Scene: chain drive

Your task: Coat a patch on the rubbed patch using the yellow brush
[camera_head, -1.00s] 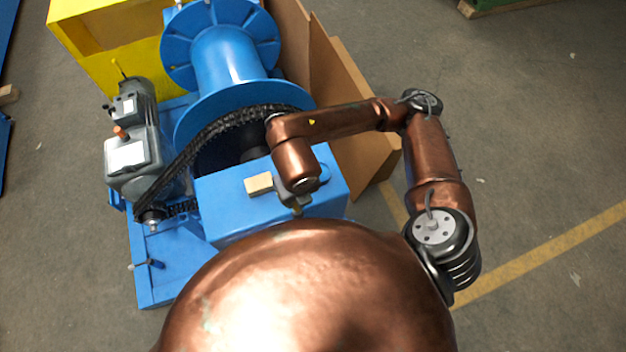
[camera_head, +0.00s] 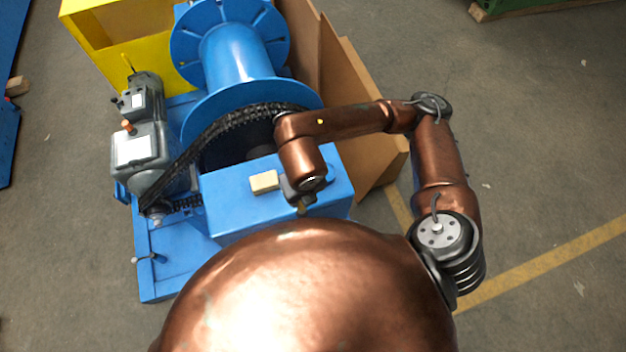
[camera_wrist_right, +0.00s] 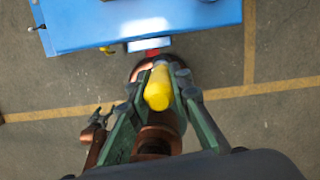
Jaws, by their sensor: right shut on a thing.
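My right gripper (camera_wrist_right: 155,85) is shut on the yellow brush (camera_wrist_right: 158,92), whose rounded yellow body shows between the fingers in the wrist view. In the head view my right gripper (camera_head: 302,190) is over the near right part of the blue box, mostly hidden by my arm. A small red area (camera_wrist_right: 152,53) shows just beyond the brush, beside a light blue tab; I cannot tell what it is. I cannot make out the rubbed patch or the bristles. A dark gripper, seemingly my left (camera_wrist_right: 98,118), shows small at the left of the wrist view; its jaws are unclear.
A beige block (camera_head: 264,182) lies on the blue box (camera_head: 240,205). Behind stand the black chain (camera_head: 215,130), blue drum (camera_head: 232,55) and grey motor (camera_head: 140,150). Brown boards (camera_head: 365,135) stand at the right. The floor at right is clear.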

